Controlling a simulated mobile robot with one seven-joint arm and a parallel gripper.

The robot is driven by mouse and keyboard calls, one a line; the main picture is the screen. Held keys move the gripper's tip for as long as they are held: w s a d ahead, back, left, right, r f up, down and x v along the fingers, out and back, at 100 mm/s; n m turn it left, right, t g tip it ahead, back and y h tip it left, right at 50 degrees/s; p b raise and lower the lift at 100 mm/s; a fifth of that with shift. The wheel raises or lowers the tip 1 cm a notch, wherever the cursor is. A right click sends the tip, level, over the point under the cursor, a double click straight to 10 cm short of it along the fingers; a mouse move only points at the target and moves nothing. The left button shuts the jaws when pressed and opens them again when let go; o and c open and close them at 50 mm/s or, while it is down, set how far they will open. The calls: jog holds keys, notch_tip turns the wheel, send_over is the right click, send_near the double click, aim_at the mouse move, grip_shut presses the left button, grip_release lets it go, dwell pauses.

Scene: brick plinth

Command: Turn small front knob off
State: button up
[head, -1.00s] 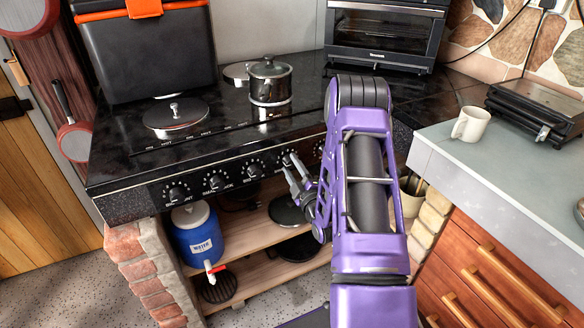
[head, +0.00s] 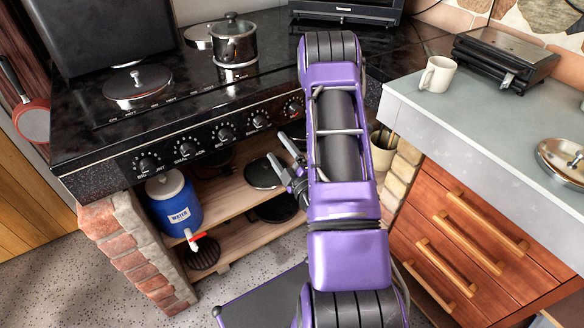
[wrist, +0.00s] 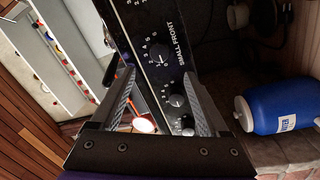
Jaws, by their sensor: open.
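The stove's black front panel carries a row of round knobs. In the wrist view a dark knob (wrist: 158,56) with a number scale sits beside the printed words "SMALL FRONT". It lies just beyond and between the fingertips, apart from them. My gripper (wrist: 158,74) is open and empty. In the head view my gripper (head: 275,147) is just below the right part of the panel, near the fourth knob from the left (head: 259,120). The labels there are too small to read, so I cannot match the knob between views.
A steel pot (head: 235,45) and a round lid (head: 138,84) are on the stove top (head: 85,120). Below stand a blue water jug (head: 174,203) and dark pans on wooden shelves (head: 235,200). The counter (head: 470,130) at the right holds a white mug (head: 437,75).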

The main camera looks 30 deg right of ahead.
jog(key=s, duration=0.7)
jog(key=shift+s+f, duration=0.3)
jog(key=shift+f, duration=0.1)
